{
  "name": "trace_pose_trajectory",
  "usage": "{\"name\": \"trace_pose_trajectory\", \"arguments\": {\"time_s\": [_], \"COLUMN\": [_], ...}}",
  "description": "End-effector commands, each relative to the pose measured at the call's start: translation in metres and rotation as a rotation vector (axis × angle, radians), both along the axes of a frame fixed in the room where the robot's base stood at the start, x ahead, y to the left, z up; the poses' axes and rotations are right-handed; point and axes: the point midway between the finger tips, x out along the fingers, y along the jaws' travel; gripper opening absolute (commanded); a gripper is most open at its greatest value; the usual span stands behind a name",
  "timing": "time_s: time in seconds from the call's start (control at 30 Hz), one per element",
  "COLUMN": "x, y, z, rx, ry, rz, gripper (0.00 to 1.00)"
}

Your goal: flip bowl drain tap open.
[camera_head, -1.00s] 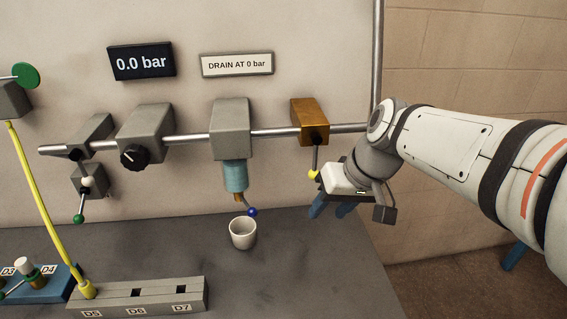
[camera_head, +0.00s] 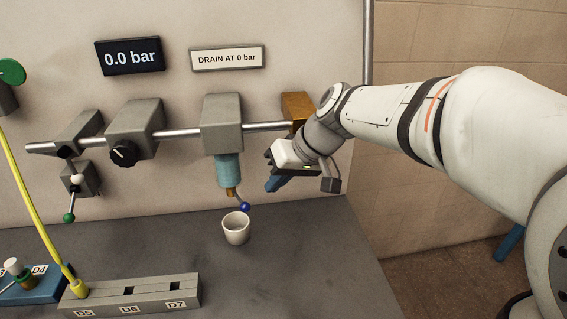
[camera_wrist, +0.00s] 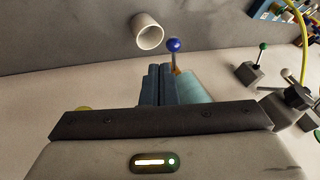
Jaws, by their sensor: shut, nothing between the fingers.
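The bowl drain tap is a small lever with a blue ball (camera_head: 245,207) under the teal bowl (camera_head: 228,170). The lever slants down to the right, with the ball just above the white cup (camera_head: 236,228). My gripper (camera_head: 275,184) is to the right of the bowl, a little above the ball's height and apart from it. In the wrist view its blue fingers (camera_wrist: 158,70) are together and empty. There the blue ball (camera_wrist: 174,45) shows just beyond the fingertips, with the teal bowl (camera_wrist: 203,98) to the right and the cup (camera_wrist: 148,32) to the left.
A "0.0 bar" display (camera_head: 130,57) and a "DRAIN AT 0 bar" sign (camera_head: 227,58) are on the wall. A brass block (camera_head: 297,105) on the pipe is partly behind my arm. A grey socket block (camera_head: 130,294) and yellow hose (camera_head: 35,215) are at left. The bench right of the cup is clear.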

Motion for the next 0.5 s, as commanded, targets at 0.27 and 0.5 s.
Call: {"name": "trace_pose_trajectory", "arguments": {"time_s": [0.27,0.5], "x": [0.006,0.008], "y": [0.026,0.033], "z": [-0.039,-0.051], "rx": [-0.001,-0.001], "ry": [0.003,0.0], "rz": [0.001,-0.001], "gripper": [0.0,0.0]}}
